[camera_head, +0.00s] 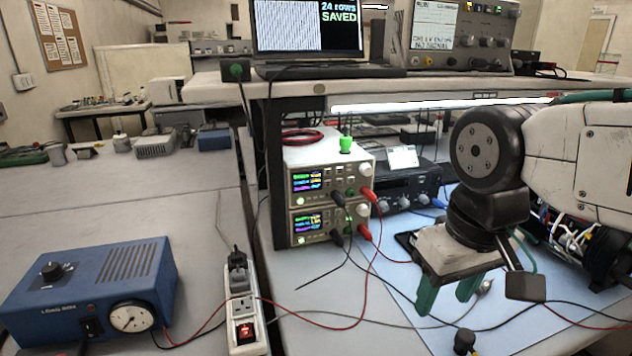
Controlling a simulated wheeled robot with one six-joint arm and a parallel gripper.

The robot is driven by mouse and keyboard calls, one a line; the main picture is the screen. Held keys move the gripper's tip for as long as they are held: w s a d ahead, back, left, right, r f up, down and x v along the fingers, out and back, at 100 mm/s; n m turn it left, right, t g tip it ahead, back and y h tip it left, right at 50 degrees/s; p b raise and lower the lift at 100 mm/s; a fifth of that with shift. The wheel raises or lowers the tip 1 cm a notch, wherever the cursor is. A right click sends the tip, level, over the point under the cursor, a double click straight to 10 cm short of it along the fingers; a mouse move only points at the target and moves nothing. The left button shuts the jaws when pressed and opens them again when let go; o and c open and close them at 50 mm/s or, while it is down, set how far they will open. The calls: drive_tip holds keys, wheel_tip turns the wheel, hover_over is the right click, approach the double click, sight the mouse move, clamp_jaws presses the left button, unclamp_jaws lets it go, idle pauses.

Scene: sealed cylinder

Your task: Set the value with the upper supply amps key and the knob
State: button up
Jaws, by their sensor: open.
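Two bench power supplies are stacked under the shelf. The upper supply (313,180) has a lit colour display, small keys (350,181) and a pale round knob (364,169) at its upper right. Which key is the amps key is too small to read. The lower supply (312,225) looks alike, with its own lit display. Red and black leads plug into both fronts. My gripper (447,297) has green fingers that hang down, apart and empty, over the light blue mat to the right of and nearer than the supplies. It touches neither supply.
A blue load box (95,290) with a dial stands at the left. A power strip (243,310) stands at the front centre. Red and black leads cross the bench between the strip and my gripper. A shelf (400,88) with a laptop (306,30) overhangs the supplies.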

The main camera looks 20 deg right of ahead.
clamp_jaws()
idle(1.7)
